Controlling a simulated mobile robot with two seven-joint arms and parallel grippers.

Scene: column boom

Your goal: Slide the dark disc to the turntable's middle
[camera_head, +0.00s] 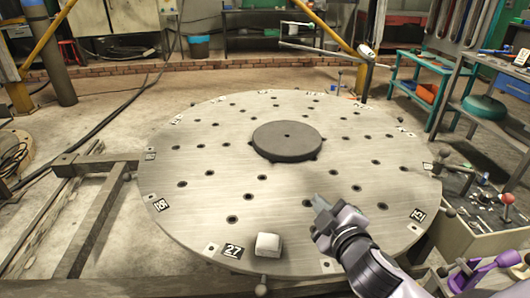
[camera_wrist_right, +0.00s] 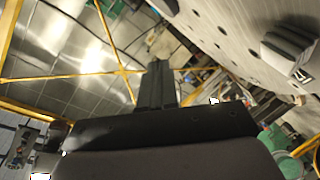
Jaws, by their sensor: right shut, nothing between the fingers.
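The dark disc (camera_head: 287,141) lies flat on the round metal turntable (camera_head: 205,185), close to its middle and a little toward the far side, in the head view. My right gripper (camera_head: 318,203) is above the front right part of the turntable, apart from the disc, with its fingers pointing up and left. It is shut and empty. In the right wrist view its closed fingers (camera_wrist_right: 157,85) show dark, with the turntable surface (camera_wrist_right: 225,35) at the upper right. My left gripper is not in view.
A pale block (camera_head: 268,245) sits at the turntable's front edge, near the label 27. Metal rails (camera_head: 95,205) lie at the left. The turntable between gripper and disc is clear.

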